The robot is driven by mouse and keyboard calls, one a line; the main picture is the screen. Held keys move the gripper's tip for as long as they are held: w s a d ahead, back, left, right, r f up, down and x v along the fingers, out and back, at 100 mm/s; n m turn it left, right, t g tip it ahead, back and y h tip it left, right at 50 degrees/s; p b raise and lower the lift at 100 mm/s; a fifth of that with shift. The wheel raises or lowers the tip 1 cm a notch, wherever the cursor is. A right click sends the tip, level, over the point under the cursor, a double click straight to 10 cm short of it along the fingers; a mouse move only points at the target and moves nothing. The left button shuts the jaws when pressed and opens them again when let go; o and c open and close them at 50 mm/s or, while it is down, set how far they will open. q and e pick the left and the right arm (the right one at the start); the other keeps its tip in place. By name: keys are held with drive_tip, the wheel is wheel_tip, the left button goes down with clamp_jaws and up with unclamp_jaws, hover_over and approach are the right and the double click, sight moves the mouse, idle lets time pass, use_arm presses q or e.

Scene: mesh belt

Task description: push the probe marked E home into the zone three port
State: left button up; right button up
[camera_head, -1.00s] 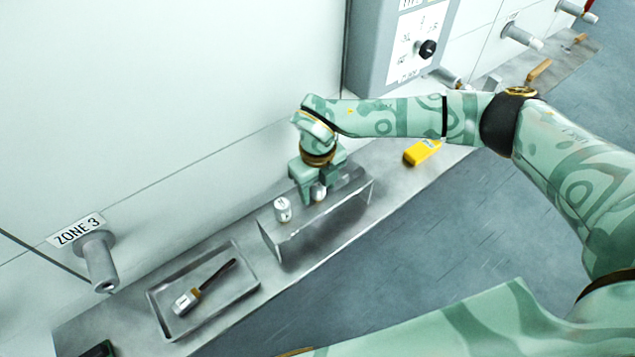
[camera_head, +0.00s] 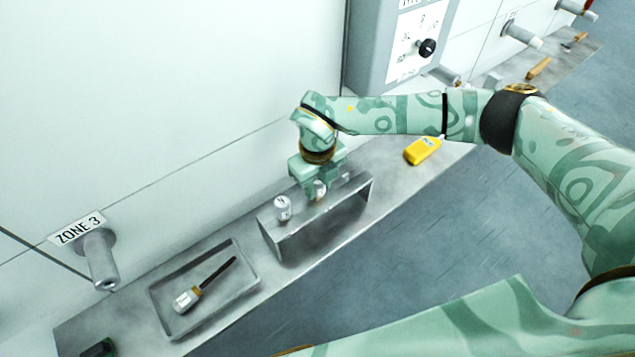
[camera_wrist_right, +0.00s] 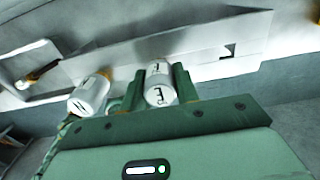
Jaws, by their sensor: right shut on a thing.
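The probe marked E (camera_wrist_right: 160,88) has a white cap and stands in the rack, with its lower part hidden. It also shows small in the head view (camera_head: 319,190). My right gripper (camera_wrist_right: 156,84) is shut on its cap, one finger on each side. In the head view the right gripper (camera_head: 318,185) points down at the rack's far end. The zone three port (camera_head: 102,264) is a grey tube sticking out from the wall under the ZONE 3 label (camera_head: 78,229), well to the left of the gripper. My left gripper is not in view.
A second white-capped probe (camera_head: 282,208) stands in the metal rack (camera_head: 290,238), close beside the held one. A shallow tray (camera_head: 245,290) holds a dark-handled tool (camera_head: 205,288). A yellow device (camera_head: 422,151) lies farther right on the shelf. A grey control box (camera_head: 375,60) hangs above.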

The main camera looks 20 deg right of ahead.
wheel_tip(320, 180, up, 12)
drive_tip(key=p, duration=0.9)
drive_tip(key=shift+r, duration=0.15)
idle(0.6)
